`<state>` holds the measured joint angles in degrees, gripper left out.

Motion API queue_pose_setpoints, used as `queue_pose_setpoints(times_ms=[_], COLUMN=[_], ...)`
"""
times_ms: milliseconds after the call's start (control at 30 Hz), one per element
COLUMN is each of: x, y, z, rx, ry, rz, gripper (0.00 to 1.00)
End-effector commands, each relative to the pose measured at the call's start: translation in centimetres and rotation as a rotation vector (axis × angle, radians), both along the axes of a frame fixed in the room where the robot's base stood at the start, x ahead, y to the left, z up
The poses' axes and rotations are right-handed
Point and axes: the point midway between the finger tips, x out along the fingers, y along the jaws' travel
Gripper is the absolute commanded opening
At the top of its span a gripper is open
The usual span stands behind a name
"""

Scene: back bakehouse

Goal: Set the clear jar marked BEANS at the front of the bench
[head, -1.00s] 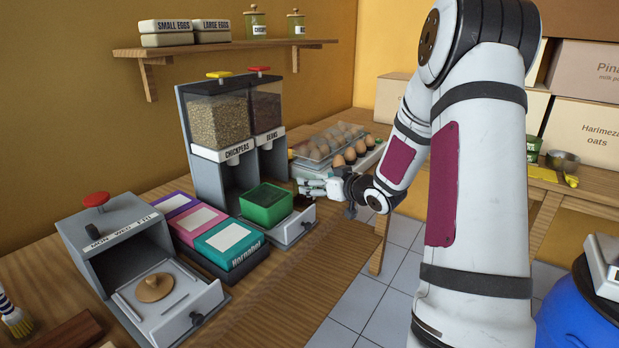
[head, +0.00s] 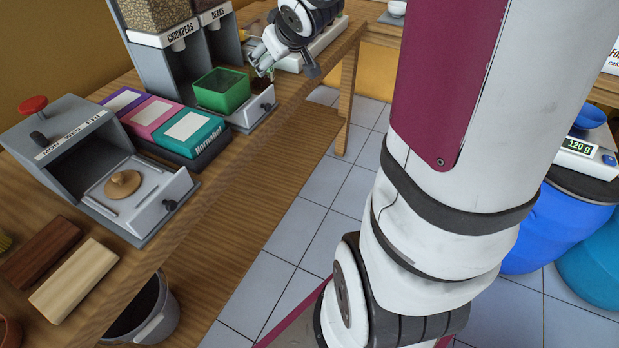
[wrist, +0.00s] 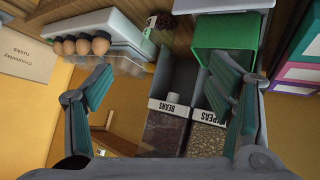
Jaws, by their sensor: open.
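The BEANS label I can read (head: 217,14) is on the right half of a grey two-bin dispenser, beside CHICKPEAS; the bins are cut off by the top edge. In the wrist view the clear BEANS bin (wrist: 164,134) holds dark contents and appears upside down, between my fingers in the picture. My gripper (head: 264,62) is open and empty, just right of a green box (head: 222,92) at the dispenser's front. In the wrist view its fingers (wrist: 165,92) are spread wide. The bench (head: 185,238) has its front edge running diagonally.
A grey unit with a red knob (head: 60,135), coloured boxes (head: 165,125) and two wooden blocks (head: 75,278) occupy the bench. A bare strip runs along its front. Eggs (wrist: 82,44) sit close by in the wrist view. A scale (head: 588,155) stands on a blue drum at right.

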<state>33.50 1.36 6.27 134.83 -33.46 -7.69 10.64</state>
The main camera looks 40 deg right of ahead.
Motion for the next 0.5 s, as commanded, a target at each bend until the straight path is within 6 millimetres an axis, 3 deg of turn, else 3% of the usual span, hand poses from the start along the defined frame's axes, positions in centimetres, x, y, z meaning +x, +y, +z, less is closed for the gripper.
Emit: queue_pose_setpoints(times_ms=[33,200,500], x=[-1.6,-8.8,-24.1], y=[1.7,6.8,17.0], z=[1.3,2.7,2.6], rx=[-0.010,0.029,0.208], ry=[0.039,0.208,0.524], rz=[-0.017,-0.082,-0.035], gripper=[0.75,0.75,0.75])
